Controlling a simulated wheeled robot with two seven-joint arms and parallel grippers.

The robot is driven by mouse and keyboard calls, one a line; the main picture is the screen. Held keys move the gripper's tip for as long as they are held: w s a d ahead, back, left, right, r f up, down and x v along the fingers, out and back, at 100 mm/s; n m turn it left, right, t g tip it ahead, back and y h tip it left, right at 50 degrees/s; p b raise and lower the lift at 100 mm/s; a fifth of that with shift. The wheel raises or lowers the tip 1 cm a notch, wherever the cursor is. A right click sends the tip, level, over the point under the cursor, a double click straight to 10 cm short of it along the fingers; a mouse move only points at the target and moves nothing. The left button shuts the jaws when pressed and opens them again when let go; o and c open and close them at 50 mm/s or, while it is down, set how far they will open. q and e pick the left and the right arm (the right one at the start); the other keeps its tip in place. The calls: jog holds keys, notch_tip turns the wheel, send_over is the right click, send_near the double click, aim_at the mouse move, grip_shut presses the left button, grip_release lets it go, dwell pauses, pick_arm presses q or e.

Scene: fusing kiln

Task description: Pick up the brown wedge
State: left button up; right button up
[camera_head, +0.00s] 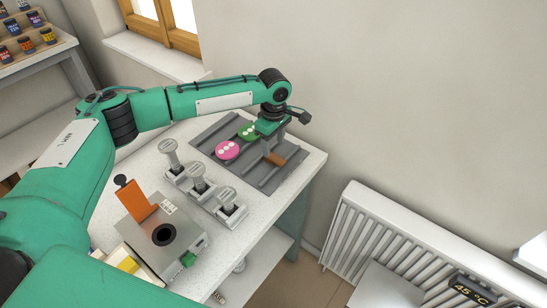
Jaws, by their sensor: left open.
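A small brown wedge (275,159) lies on the dark grey ribbed tray (262,182) near the far right of the white table. My left gripper (270,152) is above it, pointing down, with its fingers close to or around the wedge; contact cannot be told. The gripper is open and hides part of the wedge. A pink disc (227,150) and a green disc (248,133) with pale dots lie on the tray, left of the gripper. The green disc is partly covered by the gripper.
Several grey handled pieces (198,186) stand in front of the tray. A metal box (187,243) with a round dark opening and a raised orange flap (135,200) is nearer. A white radiator (390,235) stands right of the table. Jars (27,45) sit on shelves at the upper left.

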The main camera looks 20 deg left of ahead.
aim_at(274, 157)
pick_arm(q)
jog(key=shift+f+p, duration=0.3)
jog(key=shift+f, duration=0.2)
notch_tip(274, 157, down, 4)
jog(key=shift+w+r+p, duration=0.1)
jog(key=shift+r+p, duration=0.15)
jog(key=shift+p, duration=0.3)
jog(key=shift+f, duration=0.45)
jog(key=shift+a, duration=0.1)
pick_arm(e)
jog(key=shift+w+a+r, duration=0.1)
jog(key=shift+a+r, duration=0.2)
jog(key=shift+r, duration=0.2)
jog(key=shift+w+a+r, duration=0.1)
jog(key=shift+a+r, duration=0.15)
jog(key=shift+r, duration=0.2)
pick_arm(q)
jog(key=shift+c, duration=0.2)
jog(key=c, duration=1)
pick_arm(e)
jog(key=shift+d, duration=0.35)
